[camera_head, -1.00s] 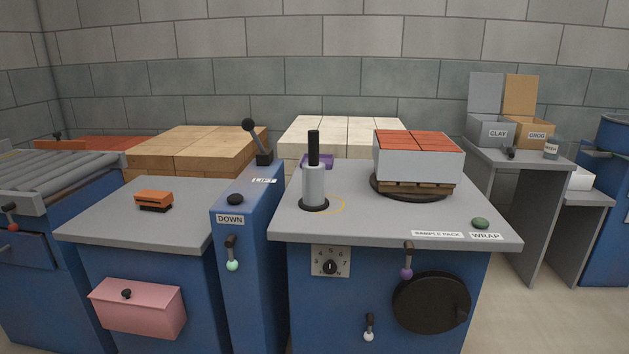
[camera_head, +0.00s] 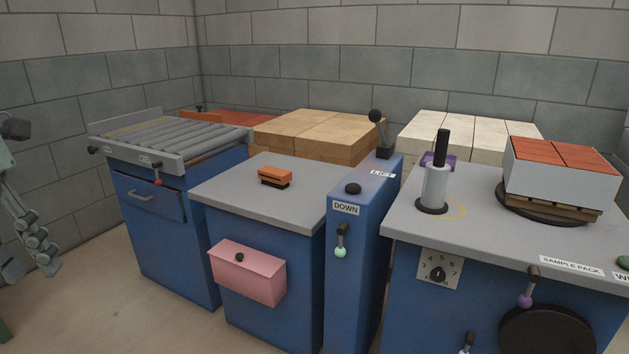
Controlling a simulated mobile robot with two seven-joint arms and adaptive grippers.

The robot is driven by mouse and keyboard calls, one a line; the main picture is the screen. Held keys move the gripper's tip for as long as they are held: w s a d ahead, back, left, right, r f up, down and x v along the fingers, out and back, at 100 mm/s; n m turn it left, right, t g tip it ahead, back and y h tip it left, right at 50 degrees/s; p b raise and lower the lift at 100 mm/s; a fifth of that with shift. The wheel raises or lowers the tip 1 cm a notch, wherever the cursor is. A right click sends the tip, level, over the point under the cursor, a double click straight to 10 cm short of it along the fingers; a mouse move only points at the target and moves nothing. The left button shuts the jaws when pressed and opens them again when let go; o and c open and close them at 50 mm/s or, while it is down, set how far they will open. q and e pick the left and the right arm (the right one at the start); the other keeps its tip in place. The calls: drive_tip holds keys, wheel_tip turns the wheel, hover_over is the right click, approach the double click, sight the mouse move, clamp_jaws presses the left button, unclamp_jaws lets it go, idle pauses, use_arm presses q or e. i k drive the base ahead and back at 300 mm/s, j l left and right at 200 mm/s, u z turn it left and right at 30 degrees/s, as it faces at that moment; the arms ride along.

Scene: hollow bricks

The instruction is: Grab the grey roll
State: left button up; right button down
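The grey roll (camera_head: 436,187) is a pale grey upright cylinder around a black post on a round black base. It stands on the grey top of the right-hand blue machine (camera_head: 480,232). My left gripper (camera_head: 32,266) hangs at the far left edge, partly cut off by the picture. It is far from the roll, with the roller table and the small cabinet between them. Nothing shows held in it, but whether its fingers are open or shut is unclear. My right gripper is out of view.
A purple part (camera_head: 440,160) sits just behind the roll. A narrow blue lift column (camera_head: 365,230) with a black lever (camera_head: 379,130) stands left of it. A pallet of wrapped red bricks (camera_head: 560,178) stands to its right. Open floor (camera_head: 90,300) lies at the left.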

sight(431, 200)
drive_tip(key=i+j+z, duration=0.1)
drive_tip(key=i+z, duration=0.15)
drive_tip(key=z, duration=0.2)
drive_tip(key=i+j+z, duration=0.15)
drive_tip(key=z, duration=0.3)
drive_tip(key=i+j+z, duration=0.2)
drive_tip(key=z, duration=0.2)
drive_tip(key=i+j+z, duration=0.15)
drive_tip(key=j+z, duration=0.3)
drive_tip(key=i+j+z, duration=0.1)
drive_tip(key=j+z, duration=0.15)
drive_tip(key=z, duration=0.2)
drive_tip(key=j+z, duration=0.7)
drive_tip(key=z, duration=0.15)
